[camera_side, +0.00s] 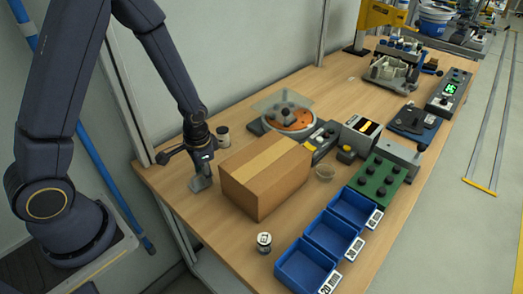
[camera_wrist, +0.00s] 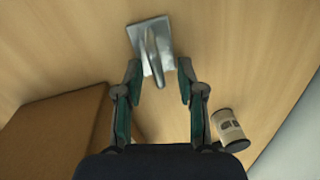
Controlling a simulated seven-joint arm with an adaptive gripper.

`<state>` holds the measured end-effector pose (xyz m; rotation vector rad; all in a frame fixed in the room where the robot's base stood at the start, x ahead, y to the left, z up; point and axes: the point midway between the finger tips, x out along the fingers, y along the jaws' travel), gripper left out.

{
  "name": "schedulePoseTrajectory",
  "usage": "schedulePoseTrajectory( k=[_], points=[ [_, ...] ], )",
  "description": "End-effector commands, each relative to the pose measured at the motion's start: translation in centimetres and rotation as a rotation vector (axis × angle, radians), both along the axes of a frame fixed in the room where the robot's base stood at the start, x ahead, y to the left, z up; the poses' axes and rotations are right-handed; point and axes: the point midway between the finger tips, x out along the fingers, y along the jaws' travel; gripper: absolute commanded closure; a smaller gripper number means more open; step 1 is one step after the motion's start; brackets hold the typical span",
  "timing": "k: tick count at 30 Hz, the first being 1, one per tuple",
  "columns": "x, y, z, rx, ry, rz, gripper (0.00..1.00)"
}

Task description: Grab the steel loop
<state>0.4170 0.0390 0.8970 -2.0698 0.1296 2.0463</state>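The steel loop (camera_wrist: 151,50) is a grey metal piece with a raised bar on a flat square plate, resting on the wooden table. In the side view the steel loop (camera_side: 200,184) stands left of the cardboard box, right below my gripper (camera_side: 202,164). In the wrist view my gripper (camera_wrist: 160,72) is open, with its two fingers apart and nothing held. The near end of the bar shows between the fingertips. I cannot tell how much height is left between the fingertips and the loop.
A cardboard box (camera_side: 265,176) stands close to the right of the loop; in the wrist view the box (camera_wrist: 52,135) is at lower left. A small labelled can (camera_side: 223,136) stands behind; it also shows in the wrist view (camera_wrist: 229,128). Blue bins (camera_side: 306,268) stand at the front.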

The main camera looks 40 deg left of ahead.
Motion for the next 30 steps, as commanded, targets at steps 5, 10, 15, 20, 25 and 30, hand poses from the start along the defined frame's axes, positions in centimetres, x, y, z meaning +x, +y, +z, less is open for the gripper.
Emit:
schedulePoseTrajectory(
  k=[5, 10, 15, 20, 25, 30],
  points=[
    [0.0, 0.0, 0.0, 0.0, 0.0, 0.0, 0.82],
    [0.0, 0.0, 0.0, 0.0, 0.0, 0.0, 1.0],
    [0.0, 0.0, 0.0, 0.0, 0.0, 0.0, 1.0],
    [0.0, 0.0, 0.0, 0.0, 0.0, 0.0, 1.0],
    [0.0, 0.0, 0.1, 0.0, -0.001, 0.0, 1.0],
    [0.1, 0.0, 2.1, 0.0, -0.005, 0.001, 1.0]
  ],
)
